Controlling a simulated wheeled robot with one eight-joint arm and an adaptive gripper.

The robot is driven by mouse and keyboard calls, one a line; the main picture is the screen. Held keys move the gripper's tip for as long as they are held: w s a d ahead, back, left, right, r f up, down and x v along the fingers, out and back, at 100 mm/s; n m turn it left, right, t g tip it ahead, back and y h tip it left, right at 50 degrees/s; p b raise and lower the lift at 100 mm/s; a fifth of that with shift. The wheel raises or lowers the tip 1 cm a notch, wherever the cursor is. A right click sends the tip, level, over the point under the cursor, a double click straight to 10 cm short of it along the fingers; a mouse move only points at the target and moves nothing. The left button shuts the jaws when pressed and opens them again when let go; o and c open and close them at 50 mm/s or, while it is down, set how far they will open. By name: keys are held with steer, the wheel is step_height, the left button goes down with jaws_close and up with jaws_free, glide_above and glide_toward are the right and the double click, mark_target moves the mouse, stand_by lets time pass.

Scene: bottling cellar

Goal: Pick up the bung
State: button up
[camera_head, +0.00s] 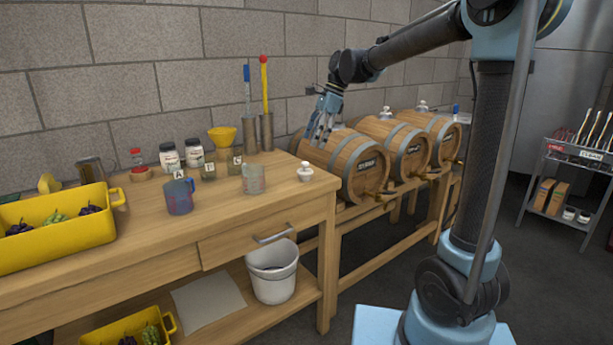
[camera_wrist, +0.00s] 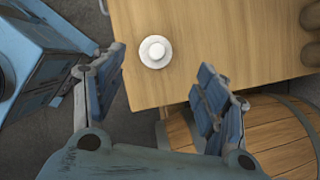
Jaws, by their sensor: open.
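A small white bung (camera_head: 305,172) with a knob on top stands upright near the right end of the wooden workbench (camera_head: 270,187). In the wrist view the bung (camera_wrist: 155,51) is seen from above, close to the bench's corner. My gripper (camera_head: 322,122) is in the air above and beyond the bung, over the left end of the nearest barrel. In the wrist view its two blue-padded fingers (camera_wrist: 162,85) are spread wide, with nothing between them. The bung lies just ahead of the fingertips, apart from them.
Several barrels, the nearest (camera_head: 350,165) right beside the bench, carry other white bungs such as this one (camera_head: 386,112). A glass beaker (camera_head: 253,179), a blue-handled jug (camera_head: 180,196) and a yellow grape crate (camera_head: 60,262) stand left on the bench. The bench around the bung is clear.

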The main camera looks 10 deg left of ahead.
mark_target(306, 162)
steer(key=x, duration=0.5)
steer(key=shift+d+x, duration=0.1)
steer(key=shift+x, duration=1.2)
steer(key=shift+d+x, duration=0.15)
steer(key=shift+x, duration=1.15)
steer(key=shift+s+f, duration=0.1)
steer(key=shift+s, duration=0.05)
steer(key=c, duration=1)
